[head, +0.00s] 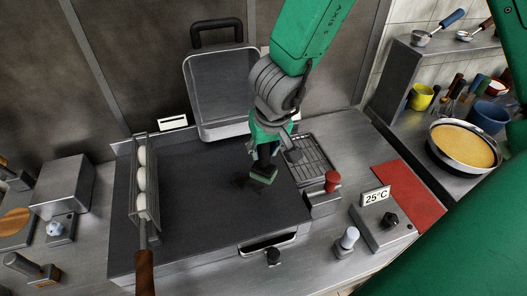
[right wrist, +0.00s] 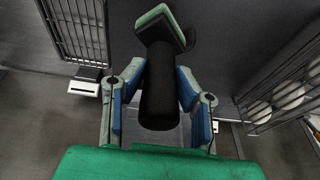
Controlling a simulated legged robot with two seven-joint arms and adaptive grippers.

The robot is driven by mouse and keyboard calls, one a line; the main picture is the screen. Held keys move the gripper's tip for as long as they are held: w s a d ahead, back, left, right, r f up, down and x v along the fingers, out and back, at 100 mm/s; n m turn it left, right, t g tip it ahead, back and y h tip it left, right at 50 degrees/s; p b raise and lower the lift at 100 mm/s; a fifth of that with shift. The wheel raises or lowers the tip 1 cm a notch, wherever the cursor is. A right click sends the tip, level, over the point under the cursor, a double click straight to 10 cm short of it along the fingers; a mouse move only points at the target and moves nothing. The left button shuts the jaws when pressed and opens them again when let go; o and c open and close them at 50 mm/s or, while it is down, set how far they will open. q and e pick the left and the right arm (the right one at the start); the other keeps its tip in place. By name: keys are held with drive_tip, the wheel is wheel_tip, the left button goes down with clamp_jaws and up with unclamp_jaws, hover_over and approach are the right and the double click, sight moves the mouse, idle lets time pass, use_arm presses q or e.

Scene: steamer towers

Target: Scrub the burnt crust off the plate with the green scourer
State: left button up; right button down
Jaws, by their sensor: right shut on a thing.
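The plate (head: 190,225) is a wide, flat dark grey griddle in the middle of the head view. Dark burnt crust (head: 240,182) shows as a faint smear near its middle. The green scourer (head: 264,175) is a pad on a thick black handle. My right gripper (head: 264,150) comes down from above and is shut on that handle. In the right wrist view the handle (right wrist: 160,95) stands between the two blue-padded fingers, with the green pad (right wrist: 152,20) at its far end. The pad is at or just above the plate, beside the smear; contact is unclear. My left gripper is not in view.
A wire basket (head: 149,215) with white round items lies along the plate's left side. A wire rack (head: 312,160) and red knob (head: 331,181) stand right. The plate's front is clear.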

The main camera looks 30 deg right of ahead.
drive_tip(key=shift+w, duration=0.1)
drive_tip(key=w+a, duration=0.5)
drive_tip(key=w, duration=0.3)
drive_tip(key=shift+w+a+f, duration=0.25)
drive_tip(key=shift+w+f, duration=0.05)
drive_tip(key=shift+w, duration=0.1)
wheel_tip(320, 180, down, 4)
drive_tip(key=shift+f+b, duration=0.25)
drive_tip(key=shift+b, duration=0.15)
